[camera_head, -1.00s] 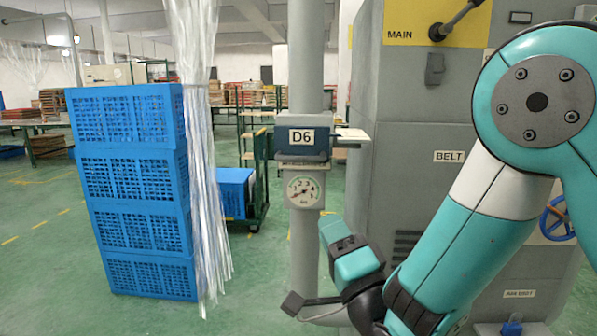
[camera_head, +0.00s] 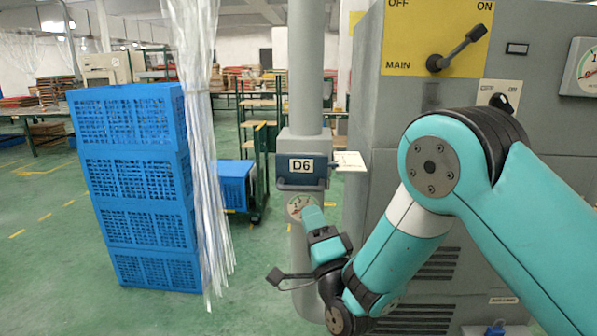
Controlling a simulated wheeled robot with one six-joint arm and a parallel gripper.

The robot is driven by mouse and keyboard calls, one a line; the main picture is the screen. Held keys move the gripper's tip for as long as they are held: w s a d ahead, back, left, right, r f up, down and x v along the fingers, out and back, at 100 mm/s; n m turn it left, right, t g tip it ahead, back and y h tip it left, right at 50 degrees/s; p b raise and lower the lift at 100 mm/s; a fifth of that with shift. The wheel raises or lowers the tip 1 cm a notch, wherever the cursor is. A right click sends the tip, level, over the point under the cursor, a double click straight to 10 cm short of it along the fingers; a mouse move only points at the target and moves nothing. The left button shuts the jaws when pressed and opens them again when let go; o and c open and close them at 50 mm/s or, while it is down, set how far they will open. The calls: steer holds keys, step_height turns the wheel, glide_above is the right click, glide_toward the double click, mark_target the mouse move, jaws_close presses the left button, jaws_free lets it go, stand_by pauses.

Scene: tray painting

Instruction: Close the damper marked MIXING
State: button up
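No readable MIXING marking shows in the head view. A grey upright pipe (camera_head: 305,75) carries a dark blue plate marked D6 (camera_head: 301,167), with a pale flat tab (camera_head: 349,161) sticking out to its right. I cannot tell from these frames whether this tab belongs to a damper. A round gauge (camera_head: 296,204) below the plate is partly hidden by my wrist. My gripper (camera_head: 281,281) is low in front of the pipe, below the gauge, pointing left. It holds nothing visible. The gap between its fingers is not clear.
Stacked blue crates (camera_head: 140,190) and a clear strip curtain (camera_head: 204,150) stand left of the pipe. A grey cabinet (camera_head: 372,100) with a yellow MAIN switch panel (camera_head: 410,45) stands to the right, behind my arm. Green floor (camera_head: 60,265) is open at the left.

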mark_target(300, 188)
steer(key=p+x, duration=0.2)
steer(key=x, duration=0.4)
steer(key=shift+w+r+p, duration=0.2)
steer(key=shift+r+p, duration=0.05)
steer(key=shift+p, duration=0.05)
steer(key=shift+w+a+r, duration=0.2)
steer(key=shift+w+a, duration=0.1)
steer(key=shift+w, duration=0.25)
jaws_close()
